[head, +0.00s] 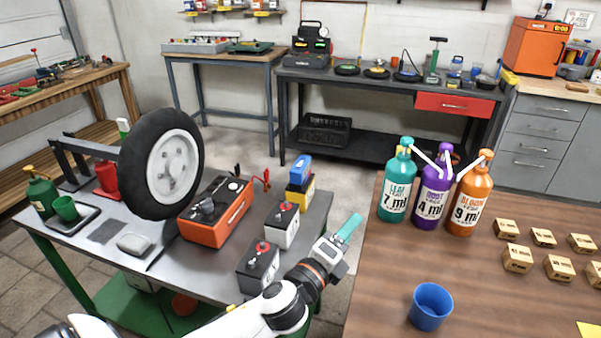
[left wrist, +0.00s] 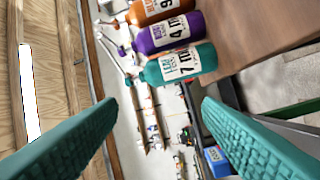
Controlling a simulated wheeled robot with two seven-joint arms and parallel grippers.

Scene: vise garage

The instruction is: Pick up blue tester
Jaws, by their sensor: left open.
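The blue tester (head: 300,169) seems to be the blue box-shaped thing at the far right part of the steel workbench, above a yellow body; whether the two are separate is hard to tell. A blue thing at the lower edge of the left wrist view (left wrist: 217,161), partly cut off, looks like the same one. My left gripper (head: 349,229) reaches up between the workbench and the wooden table, right of and nearer than the blue tester. Its teal fingers are spread apart with nothing between them in the left wrist view (left wrist: 158,112). My right gripper is not in view.
Two batteries (head: 257,267) (head: 282,225) and an orange charger (head: 216,208) stand near the tester, with a wheel (head: 161,163) further left. The wooden table (head: 390,270) holds teal, purple and orange bottles (head: 397,186), a blue cup (head: 431,307) and several small boxes.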

